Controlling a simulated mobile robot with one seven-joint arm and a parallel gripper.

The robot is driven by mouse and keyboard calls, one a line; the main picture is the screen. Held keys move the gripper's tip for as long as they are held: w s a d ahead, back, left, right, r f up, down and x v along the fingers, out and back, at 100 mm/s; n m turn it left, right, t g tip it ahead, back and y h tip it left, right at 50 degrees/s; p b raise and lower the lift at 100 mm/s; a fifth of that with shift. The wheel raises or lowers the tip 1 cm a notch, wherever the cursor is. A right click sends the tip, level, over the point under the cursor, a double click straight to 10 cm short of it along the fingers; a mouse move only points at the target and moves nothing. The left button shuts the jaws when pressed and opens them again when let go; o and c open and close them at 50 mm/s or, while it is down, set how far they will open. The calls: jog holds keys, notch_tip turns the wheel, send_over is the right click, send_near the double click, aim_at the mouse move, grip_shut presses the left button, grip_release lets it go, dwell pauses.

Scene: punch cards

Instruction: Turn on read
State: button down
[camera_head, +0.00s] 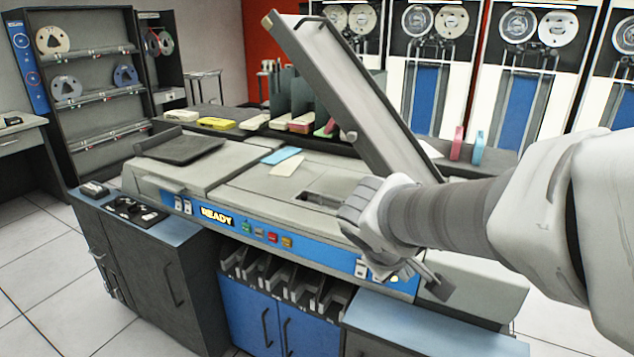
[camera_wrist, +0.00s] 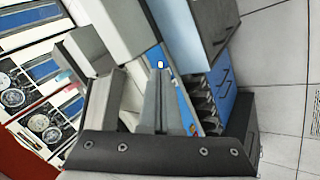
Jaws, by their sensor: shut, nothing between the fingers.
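The card machine has a blue front panel (camera_head: 300,247) with a lit READY sign (camera_head: 216,216) and several small coloured buttons (camera_head: 268,237). Two white switches (camera_head: 183,206) sit left of the sign, and another white switch (camera_head: 361,268) sits at the panel's right part, just left of my gripper. I cannot read a READ label. My gripper (camera_head: 438,287) is shut and empty, pointing down in front of the panel's right end. In the wrist view my gripper (camera_wrist: 160,75) points at the panel, with a small pale lit spot (camera_wrist: 160,64) at its tips. I cannot tell whether it touches.
The machine's long lid (camera_head: 350,85) stands raised behind my arm. Card slots (camera_head: 285,285) and blue doors (camera_head: 285,325) lie below the panel. A low blue-topped cabinet (camera_head: 420,325) stands under my gripper. The tiled floor (camera_head: 60,310) at left is clear.

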jog(key=w+a+f+n+t+b, duration=0.2)
jog(key=w+a+f+n+b, duration=0.4)
jog(key=f, duration=0.8)
jog(key=w+a, duration=0.3)
jog(key=w, duration=0.2)
jog(key=shift+w+f+n+t, duration=0.15)
jog(key=shift+w+n+t, duration=0.15)
jog(key=shift+t, duration=0.1)
jog(key=b, duration=0.2)
send_near(360, 277)
notch_tip(360, 277, down, 4)
jog(key=shift+w+d+r, duration=0.1)
jog(key=shift+w+r, duration=0.05)
jog(key=shift+r, duration=0.05)
jog(key=shift+w+d+f, duration=0.1)
jog(key=shift+w+d, duration=0.25)
jog(key=shift+w, duration=0.2)
jog(key=shift+w+d, duration=0.3)
jog(key=shift+w, duration=0.25)
jog(key=shift+w+d+f, duration=0.15)
jog(key=shift+w+d, duration=0.2)
jog(key=shift+w, duration=0.4)
